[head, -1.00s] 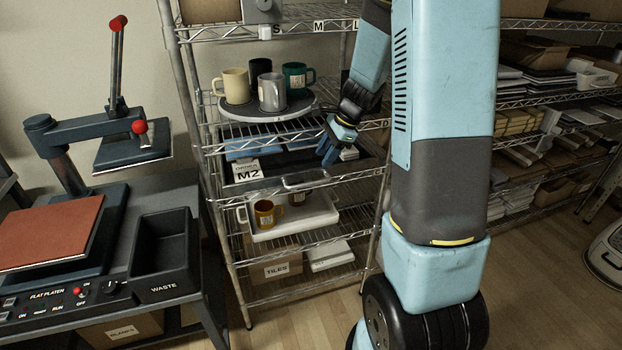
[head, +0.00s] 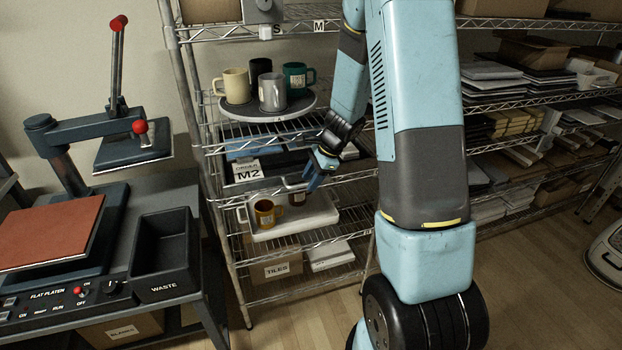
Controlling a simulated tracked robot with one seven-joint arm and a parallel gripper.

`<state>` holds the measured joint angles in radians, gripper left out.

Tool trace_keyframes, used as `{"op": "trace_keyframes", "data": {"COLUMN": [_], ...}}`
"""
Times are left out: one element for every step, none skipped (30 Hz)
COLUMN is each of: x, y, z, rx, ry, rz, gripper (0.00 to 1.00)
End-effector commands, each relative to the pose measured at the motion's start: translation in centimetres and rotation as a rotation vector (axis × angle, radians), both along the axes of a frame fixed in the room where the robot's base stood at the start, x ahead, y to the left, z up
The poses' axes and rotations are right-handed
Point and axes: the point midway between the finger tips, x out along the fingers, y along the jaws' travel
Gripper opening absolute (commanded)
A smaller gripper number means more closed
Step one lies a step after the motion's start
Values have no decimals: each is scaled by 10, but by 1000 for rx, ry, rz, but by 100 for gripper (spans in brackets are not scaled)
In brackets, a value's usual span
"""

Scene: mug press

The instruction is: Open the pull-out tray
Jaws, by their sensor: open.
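A white tray (head: 325,213) sits on a lower level of the wire rack, with a yellow mug (head: 265,213) at its left. A dark brownish mug (head: 297,192) is partly hidden behind my gripper. My gripper (head: 311,184) is open, pointing down and to the left, just above and in front of the white tray. I cannot tell whether it touches anything. A dark flat tray-like piece (head: 285,160) lies on the level above, partly behind my gripper, with an M2 order card (head: 248,171) at its left. No tray handle is clearly visible.
A round turntable (head: 250,113) with several mugs stands on the shelf above. The wire rack's posts and shelf edges surround my gripper. A heat press (head: 90,140) and a black waste bin (head: 162,262) stand on the left bench.

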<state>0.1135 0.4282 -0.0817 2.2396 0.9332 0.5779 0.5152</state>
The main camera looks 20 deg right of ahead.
Motion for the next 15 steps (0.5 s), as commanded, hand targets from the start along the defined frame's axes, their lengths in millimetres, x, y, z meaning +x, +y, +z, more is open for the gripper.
{"op": "trace_keyframes", "data": {"x": [0, 0, 0, 0, 0, 0, 0, 0, 0, 0, 0, 0, 0, 0, 0], "y": [0, 0, 0, 0, 0, 0, 0, 0, 0, 0, -1, -1, -1, -1, -1], "z": [0, 0, 0, 0, 0, 0, 0, 0, 0, 0, 0, 0, 0, 0, 0], "rx": [0, 0, 0, 0, 0, 0, 0, 0, 0, 0, 0, 0, 0, 0, 0], "ry": [0, 0, 0, 0, 0, 0, 0, 0, 0, 0, 0, 0, -1, -1, -1], "rz": [0, 0, 0, 0, 0, 0, 0, 0, 0, 0, 0, 0, 0, 0, 0], "gripper": [41, 38, 34, 32, 29, 25, 22, 19, 15, 12, 10, 6, 3, 0, 0]}}
